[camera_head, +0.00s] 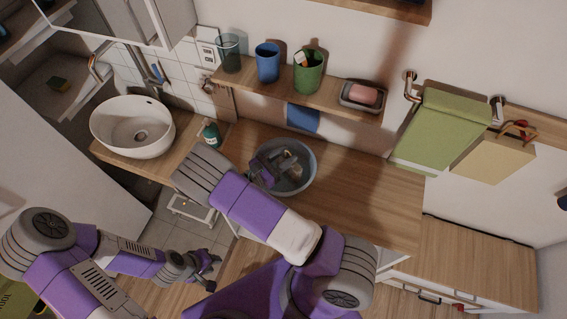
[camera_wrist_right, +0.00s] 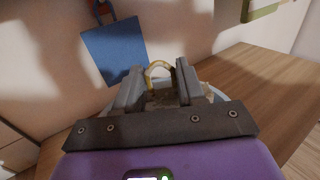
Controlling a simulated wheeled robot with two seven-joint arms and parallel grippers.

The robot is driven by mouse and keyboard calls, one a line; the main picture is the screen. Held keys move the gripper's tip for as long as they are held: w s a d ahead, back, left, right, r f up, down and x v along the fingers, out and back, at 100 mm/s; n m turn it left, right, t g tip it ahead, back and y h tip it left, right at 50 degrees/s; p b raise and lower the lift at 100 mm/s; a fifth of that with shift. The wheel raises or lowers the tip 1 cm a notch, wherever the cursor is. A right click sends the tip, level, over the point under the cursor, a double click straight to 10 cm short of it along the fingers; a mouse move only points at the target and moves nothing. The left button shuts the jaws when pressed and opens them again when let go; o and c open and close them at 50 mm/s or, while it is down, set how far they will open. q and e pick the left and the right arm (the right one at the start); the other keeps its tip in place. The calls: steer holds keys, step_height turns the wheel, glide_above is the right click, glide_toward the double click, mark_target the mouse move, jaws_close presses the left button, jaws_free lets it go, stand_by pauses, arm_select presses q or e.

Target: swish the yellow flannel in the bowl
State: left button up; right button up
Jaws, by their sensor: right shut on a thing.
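The grey-blue bowl (camera_head: 311,180) stands on the wooden counter and also shows partly in the right wrist view (camera_wrist_right: 219,94). My right gripper (camera_head: 277,168) reaches down into it. In the right wrist view, a yellow loop (camera_wrist_right: 160,66) stands between the fingers of my right gripper (camera_wrist_right: 160,85), which is shut on it. A tan, cloth-like patch, seemingly the yellow flannel (camera_head: 293,168), shows in the bowl beside the fingers; most of it is hidden. My left gripper (camera_head: 213,271) is empty, low at the left, away from the bowl, and its fingers look apart.
A white basin (camera_head: 133,128) and green bottle (camera_head: 211,134) are left of the bowl. A shelf (camera_head: 277,93) above holds cups and a soap dish (camera_head: 361,96). A blue cloth (camera_head: 303,117) hangs behind; a green towel (camera_head: 441,132) hangs right. The counter right of the bowl is clear.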

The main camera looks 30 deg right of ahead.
steer(key=shift+w+a, duration=0.55)
steer(key=shift+w, duration=0.05)
stand_by(0.5)
stand_by(1.5)
